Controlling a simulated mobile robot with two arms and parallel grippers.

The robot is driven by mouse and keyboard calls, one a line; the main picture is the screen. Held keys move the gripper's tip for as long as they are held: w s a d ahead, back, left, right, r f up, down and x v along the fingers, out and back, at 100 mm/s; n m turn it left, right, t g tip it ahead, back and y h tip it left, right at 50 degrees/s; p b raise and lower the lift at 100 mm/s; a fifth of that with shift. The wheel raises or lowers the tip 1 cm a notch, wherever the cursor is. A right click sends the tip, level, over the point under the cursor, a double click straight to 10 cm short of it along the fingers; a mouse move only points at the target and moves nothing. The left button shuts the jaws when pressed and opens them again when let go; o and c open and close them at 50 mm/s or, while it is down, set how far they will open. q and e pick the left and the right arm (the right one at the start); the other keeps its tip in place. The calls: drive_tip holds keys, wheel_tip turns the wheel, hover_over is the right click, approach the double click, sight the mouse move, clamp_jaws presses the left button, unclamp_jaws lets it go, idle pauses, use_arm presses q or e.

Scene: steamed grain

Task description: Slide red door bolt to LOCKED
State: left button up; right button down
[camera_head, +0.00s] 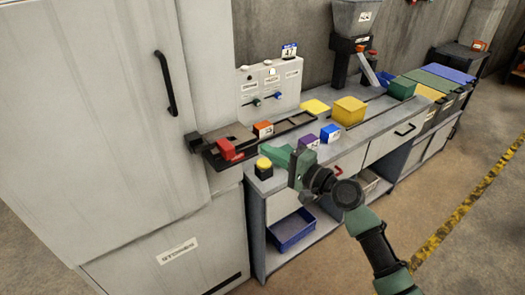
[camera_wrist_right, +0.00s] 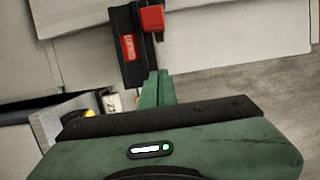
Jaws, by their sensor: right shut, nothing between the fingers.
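The red bolt knob (camera_head: 226,148) sits on a dark bolt housing at the right edge of the tall grey door (camera_head: 110,120). In the right wrist view the red knob (camera_wrist_right: 152,18) is near the top, beside the dark housing (camera_wrist_right: 117,20) with a red label (camera_wrist_right: 128,47) too small to read surely. My right gripper (camera_head: 268,151) is shut and empty, to the right of the knob and apart from it. Its closed green fingers (camera_wrist_right: 155,88) point toward the housing in the wrist view. My left gripper is not in view.
A workbench (camera_head: 340,150) runs right of the door, with an orange block (camera_head: 263,129), purple block (camera_head: 309,141), blue block (camera_head: 331,133) and yellow bin (camera_head: 349,111). A yellow button (camera_head: 263,164) is below my right gripper. A black door handle (camera_head: 166,85) sticks out.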

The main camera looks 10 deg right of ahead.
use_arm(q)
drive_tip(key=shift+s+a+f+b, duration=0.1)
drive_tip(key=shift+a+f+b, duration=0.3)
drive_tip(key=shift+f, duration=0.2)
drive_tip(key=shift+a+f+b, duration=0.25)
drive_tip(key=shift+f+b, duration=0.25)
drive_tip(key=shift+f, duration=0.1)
use_arm(e)
drive_tip(key=v, duration=0.6)
drive_tip(key=shift+s+a, duration=0.2)
drive_tip(key=shift+s, duration=0.15)
drive_tip(key=shift+d, duration=0.1)
